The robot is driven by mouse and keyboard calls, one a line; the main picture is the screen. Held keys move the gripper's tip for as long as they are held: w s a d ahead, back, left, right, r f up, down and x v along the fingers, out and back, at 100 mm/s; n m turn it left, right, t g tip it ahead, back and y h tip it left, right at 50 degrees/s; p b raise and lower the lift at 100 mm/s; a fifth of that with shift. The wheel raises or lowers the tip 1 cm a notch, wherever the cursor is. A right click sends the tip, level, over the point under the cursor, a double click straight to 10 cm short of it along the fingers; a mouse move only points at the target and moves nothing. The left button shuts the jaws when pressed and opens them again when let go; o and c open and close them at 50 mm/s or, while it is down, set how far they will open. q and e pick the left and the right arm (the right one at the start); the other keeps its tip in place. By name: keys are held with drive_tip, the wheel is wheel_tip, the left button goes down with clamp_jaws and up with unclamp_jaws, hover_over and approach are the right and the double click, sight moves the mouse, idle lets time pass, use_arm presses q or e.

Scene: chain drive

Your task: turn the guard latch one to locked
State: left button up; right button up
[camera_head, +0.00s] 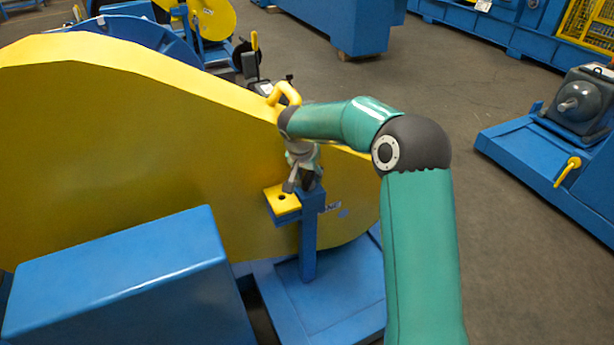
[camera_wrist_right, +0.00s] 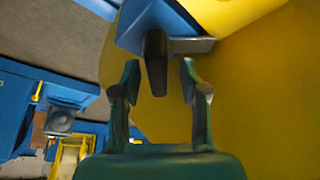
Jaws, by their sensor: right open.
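The big yellow guard (camera_head: 130,140) fills the left of the head view and the right of the right wrist view (camera_wrist_right: 265,95). A blue post (camera_head: 308,245) stands in front of it with a yellow plate (camera_head: 281,198) on top. A small grey latch part (camera_head: 290,183) shows by this plate, partly hidden by my gripper. In the right wrist view the latch's dark handle (camera_wrist_right: 155,62) points down between my fingertips, with a grey bar (camera_wrist_right: 192,45) beside it. My right gripper (camera_wrist_right: 160,82) is open around the handle, with gaps visible on both sides. My left gripper is not in view.
A blue box-shaped housing (camera_head: 120,275) stands at the front left. A yellow handle (camera_head: 284,93) rises from the guard's top edge behind my wrist. A blue base with a grey motor (camera_head: 583,103) stands at the right. The grey floor (camera_head: 510,200) between is clear.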

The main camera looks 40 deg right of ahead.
drive_tip(key=shift+f, duration=0.1)
clamp_jaws()
drive_tip(key=shift+a, duration=0.1)
